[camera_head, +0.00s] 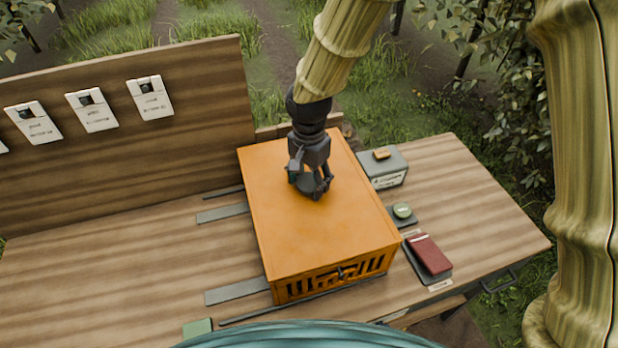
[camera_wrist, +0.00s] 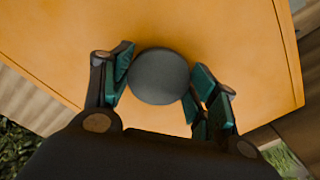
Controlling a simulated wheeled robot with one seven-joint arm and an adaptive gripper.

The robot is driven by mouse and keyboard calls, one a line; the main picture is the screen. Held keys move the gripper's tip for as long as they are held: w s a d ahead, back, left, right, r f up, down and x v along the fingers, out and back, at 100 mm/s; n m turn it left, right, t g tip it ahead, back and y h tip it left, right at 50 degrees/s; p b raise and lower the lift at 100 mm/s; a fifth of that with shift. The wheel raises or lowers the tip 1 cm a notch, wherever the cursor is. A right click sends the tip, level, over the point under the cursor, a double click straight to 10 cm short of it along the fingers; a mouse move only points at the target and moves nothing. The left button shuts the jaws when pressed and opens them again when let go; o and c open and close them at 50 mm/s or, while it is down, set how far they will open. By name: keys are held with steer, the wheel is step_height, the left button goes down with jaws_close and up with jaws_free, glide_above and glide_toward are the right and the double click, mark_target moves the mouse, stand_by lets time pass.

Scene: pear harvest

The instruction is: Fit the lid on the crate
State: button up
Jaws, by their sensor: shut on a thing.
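The orange lid (camera_head: 310,235) lies over the top of the crate (camera_head: 335,277), whose slotted orange front wall shows below the lid's front edge. The lid looks level and lined up with the crate; whether it is fully seated I cannot tell. My gripper (camera_head: 313,190) is above the middle of the lid, toward its back half, pointing down. It is shut on the dark round knob of the lid. In the wrist view the knob (camera_wrist: 159,76) sits between my green-padded fingers, with the orange lid (camera_wrist: 230,40) spread around it. The crate's back and left walls are hidden.
A wooden back panel (camera_head: 180,165) with white cards rises behind left. The wooden table (camera_head: 110,270) is mostly clear at left.

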mark_target(309, 183)
steer(key=shift+f, duration=0.6)
stand_by(0.4)
steer(key=o, duration=0.9)
steer(key=shift+o, duration=0.2)
step_height(309, 183, up, 11)
steer(key=p, duration=0.8)
steer(key=shift+s+f, duration=0.1)
stand_by(0.5)
